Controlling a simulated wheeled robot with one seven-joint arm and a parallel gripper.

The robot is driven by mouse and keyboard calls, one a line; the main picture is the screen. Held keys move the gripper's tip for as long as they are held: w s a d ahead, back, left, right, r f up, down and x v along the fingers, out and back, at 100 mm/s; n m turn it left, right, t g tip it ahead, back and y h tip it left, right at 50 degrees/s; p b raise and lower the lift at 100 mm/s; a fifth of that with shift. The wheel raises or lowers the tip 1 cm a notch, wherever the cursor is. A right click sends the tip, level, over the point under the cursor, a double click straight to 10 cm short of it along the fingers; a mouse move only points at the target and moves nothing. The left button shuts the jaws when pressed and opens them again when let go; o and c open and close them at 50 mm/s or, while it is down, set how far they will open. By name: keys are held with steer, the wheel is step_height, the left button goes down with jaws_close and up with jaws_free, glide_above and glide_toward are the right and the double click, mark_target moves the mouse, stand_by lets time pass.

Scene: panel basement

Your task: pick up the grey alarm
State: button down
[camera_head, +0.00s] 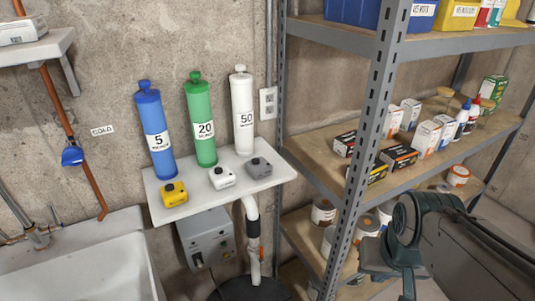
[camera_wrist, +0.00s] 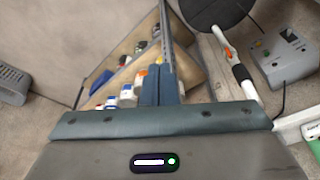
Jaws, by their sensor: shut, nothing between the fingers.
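The grey alarm (camera_head: 260,168) is a small box with a dark knob on top. It sits at the right end of a white wall shelf (camera_head: 235,184), in front of the white cylinder (camera_head: 243,115) marked 50. A white alarm (camera_head: 222,177) and a yellow alarm (camera_head: 174,194) sit to its left. My gripper (camera_wrist: 158,85) shows in the wrist view with its two fingers together and nothing between them. My arm is at the lower right of the head view, well apart from the grey alarm. I cannot make out the grey alarm in the wrist view.
Blue (camera_head: 156,135) and green (camera_head: 201,125) cylinders stand behind the other alarms. A metal rack (camera_head: 365,130) with boxes and cans stands between the wall shelf and my arm. A grey wall box (camera_head: 207,240) and a white pipe (camera_head: 252,235) are below the shelf. A sink (camera_head: 85,260) is at left.

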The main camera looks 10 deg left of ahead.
mark_target(259, 162)
stand_by(0.4)
